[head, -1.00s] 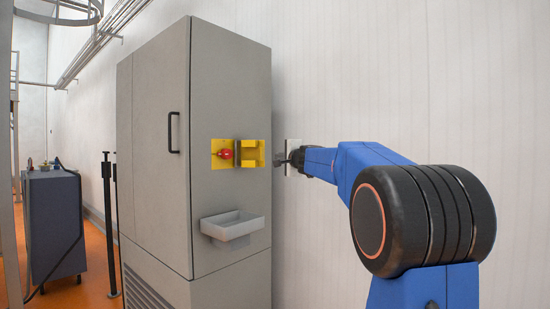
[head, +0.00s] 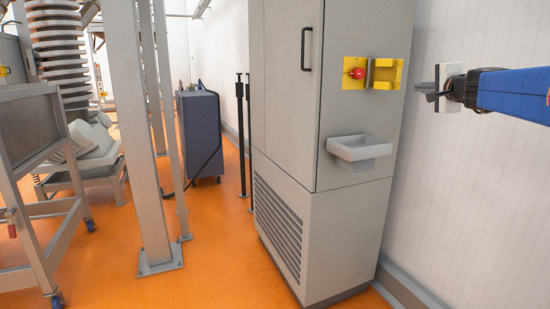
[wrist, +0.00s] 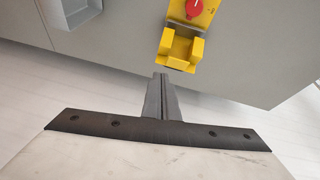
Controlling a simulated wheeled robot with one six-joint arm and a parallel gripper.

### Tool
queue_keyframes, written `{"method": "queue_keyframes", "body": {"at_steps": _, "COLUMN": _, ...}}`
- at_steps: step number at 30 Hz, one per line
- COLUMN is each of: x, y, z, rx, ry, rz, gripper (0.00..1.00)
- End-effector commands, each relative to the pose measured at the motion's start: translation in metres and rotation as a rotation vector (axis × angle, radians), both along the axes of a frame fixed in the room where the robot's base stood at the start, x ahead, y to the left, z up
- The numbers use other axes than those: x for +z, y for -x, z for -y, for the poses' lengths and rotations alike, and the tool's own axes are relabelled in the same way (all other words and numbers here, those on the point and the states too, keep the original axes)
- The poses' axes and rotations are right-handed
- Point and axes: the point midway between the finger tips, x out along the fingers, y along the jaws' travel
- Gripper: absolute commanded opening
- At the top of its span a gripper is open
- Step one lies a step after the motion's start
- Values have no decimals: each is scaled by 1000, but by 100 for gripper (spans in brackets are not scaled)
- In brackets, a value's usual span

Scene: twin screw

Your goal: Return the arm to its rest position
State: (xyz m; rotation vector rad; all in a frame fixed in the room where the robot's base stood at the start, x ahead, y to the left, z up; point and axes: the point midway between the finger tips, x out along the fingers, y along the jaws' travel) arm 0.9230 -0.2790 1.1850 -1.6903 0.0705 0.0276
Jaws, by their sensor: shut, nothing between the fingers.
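My blue arm (head: 515,92) reaches in from the right edge in the head view. My gripper (head: 428,88) is at its left end, in front of the white wall and just right of the grey cabinet (head: 345,100). In the wrist view my gripper (wrist: 160,78) shows its fingers closed together, with nothing between them. The fingertips point toward the yellow bracket (wrist: 183,50) on the cabinet and look apart from it. The bracket also shows in the head view (head: 384,74), beside a red knob (head: 357,73) on a yellow plate.
A pale tray (head: 360,148) juts from the cabinet below the bracket. Left stand a grey post (head: 140,130), a blue-grey box (head: 200,135), black posts (head: 240,130) and a metal cart (head: 35,150). Orange floor (head: 215,240) is open between the post and cabinet.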

Motion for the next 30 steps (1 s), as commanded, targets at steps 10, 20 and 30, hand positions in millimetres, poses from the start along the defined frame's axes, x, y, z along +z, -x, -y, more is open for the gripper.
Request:
{"method": "queue_keyframes", "body": {"at_steps": 10, "x": -112, "y": 101, "z": -156, "rx": 321, "ry": 354, "rz": -257, "gripper": 0}}
{"method": "queue_keyframes", "body": {"at_steps": 20, "x": -245, "y": 234, "z": -231, "rx": 600, "ry": 699, "rz": -517, "gripper": 0}}
{"method": "queue_keyframes", "body": {"at_steps": 30, "x": -378, "y": 381, "z": -230, "rx": 828, "ry": 1074, "rz": -794, "gripper": 0}}
